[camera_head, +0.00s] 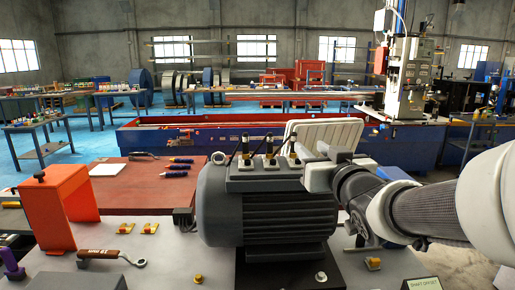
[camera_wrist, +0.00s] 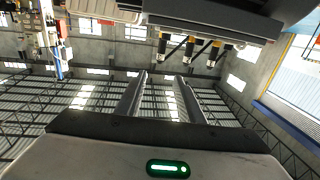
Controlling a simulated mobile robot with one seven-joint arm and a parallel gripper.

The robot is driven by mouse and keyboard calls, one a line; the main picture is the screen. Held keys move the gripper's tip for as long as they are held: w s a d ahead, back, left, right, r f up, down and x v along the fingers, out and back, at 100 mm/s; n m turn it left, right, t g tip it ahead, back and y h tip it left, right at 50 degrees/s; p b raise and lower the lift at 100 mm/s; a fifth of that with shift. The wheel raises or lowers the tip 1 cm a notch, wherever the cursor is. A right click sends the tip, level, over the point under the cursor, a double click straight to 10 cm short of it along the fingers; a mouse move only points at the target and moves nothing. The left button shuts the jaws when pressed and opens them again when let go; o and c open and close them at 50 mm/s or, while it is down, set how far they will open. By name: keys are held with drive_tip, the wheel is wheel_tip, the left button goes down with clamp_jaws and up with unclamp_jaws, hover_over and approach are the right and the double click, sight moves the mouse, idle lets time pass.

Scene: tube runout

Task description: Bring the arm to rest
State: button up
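My arm (camera_head: 430,205) reaches in from the right in the head view and is bent level beside the grey motor (camera_head: 265,210). My gripper (camera_wrist: 163,82) is open in the wrist view, its two fingers apart with nothing between them. The same gripper's pale hand is at the motor's upper right in the head view; its fingertips are hard to make out there. The motor's terminal posts (camera_wrist: 190,48) hang from the top of the wrist view, which looks upside down toward the roof. I cannot tell whether the hand touches the motor.
An orange bracket (camera_head: 55,205), a spanner (camera_head: 110,257) and small yellow fittings lie around the motor on the grey bench. A red-brown board (camera_head: 130,190) carries screwdrivers (camera_head: 176,173). A white ribbed part (camera_head: 325,133) stands behind the motor. Blue machinery (camera_head: 250,140) fills the back.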

drive_tip(key=s+a+f+m+g+h, duration=0.1)
drive_tip(key=s+f+g, duration=0.55)
drive_tip(key=s, duration=0.55)
drive_tip(key=s+a+f+m+g+h, duration=0.15)
drive_tip(key=s+f+g, duration=0.5)
drive_tip(key=s, duration=0.65)
wheel_tip(320, 180, up, 13)
drive_tip(key=p, duration=1.5)
drive_tip(key=shift+s+d+n+t, duration=0.3)
drive_tip(key=shift+d+n+t, duration=0.1)
drive_tip(key=shift+n, duration=0.05)
